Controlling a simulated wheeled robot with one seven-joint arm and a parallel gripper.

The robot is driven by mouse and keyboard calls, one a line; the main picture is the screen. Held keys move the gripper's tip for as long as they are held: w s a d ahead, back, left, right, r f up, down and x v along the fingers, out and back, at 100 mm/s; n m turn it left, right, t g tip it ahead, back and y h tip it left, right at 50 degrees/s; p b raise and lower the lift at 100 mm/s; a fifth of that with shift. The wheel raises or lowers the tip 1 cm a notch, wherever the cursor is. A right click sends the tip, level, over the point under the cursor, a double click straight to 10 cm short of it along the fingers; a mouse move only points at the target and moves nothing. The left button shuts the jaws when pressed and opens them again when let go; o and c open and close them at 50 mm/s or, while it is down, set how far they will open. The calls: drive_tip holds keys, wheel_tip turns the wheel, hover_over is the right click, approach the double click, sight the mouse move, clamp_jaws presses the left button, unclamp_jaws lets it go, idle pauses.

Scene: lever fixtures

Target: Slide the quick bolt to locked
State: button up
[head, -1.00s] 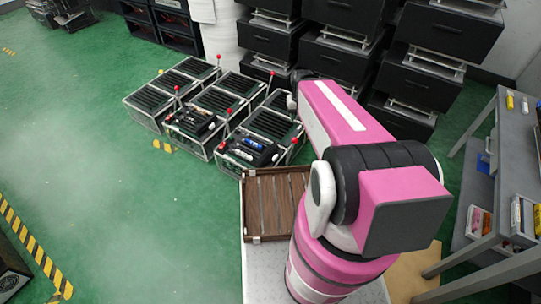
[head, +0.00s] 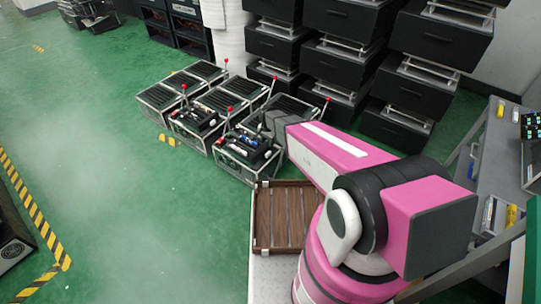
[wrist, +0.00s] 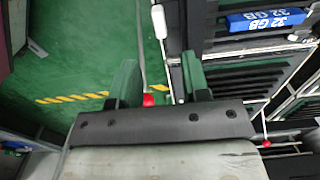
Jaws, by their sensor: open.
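Several black-and-metal boxes stand on the green floor, with upright levers topped by red knobs; one red knob (head: 229,108) shows in the head view. I cannot tell for sure which part is the quick bolt. In the wrist view, my gripper (wrist: 160,78) is open, with its two green fingers apart. A red knob (wrist: 148,99) shows between the fingers, close to the palm; whether it touches is unclear. A thin rod with a white end (wrist: 159,22) lies ahead of the fingers. In the head view my arm's end is beside the nearest box and the fingers are hidden.
A blue 32 GB module (wrist: 265,20) lies at the upper right in the wrist view. A brown slatted tray (head: 262,220) is in front of the boxes. Stacked black drawers (head: 335,62) stand behind, and a grey shelf (head: 492,150) is at right. Open floor lies left.

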sight(268, 153)
wheel_tip(268, 153, down, 9)
drive_tip(key=shift+f, duration=0.2)
idle(0.3)
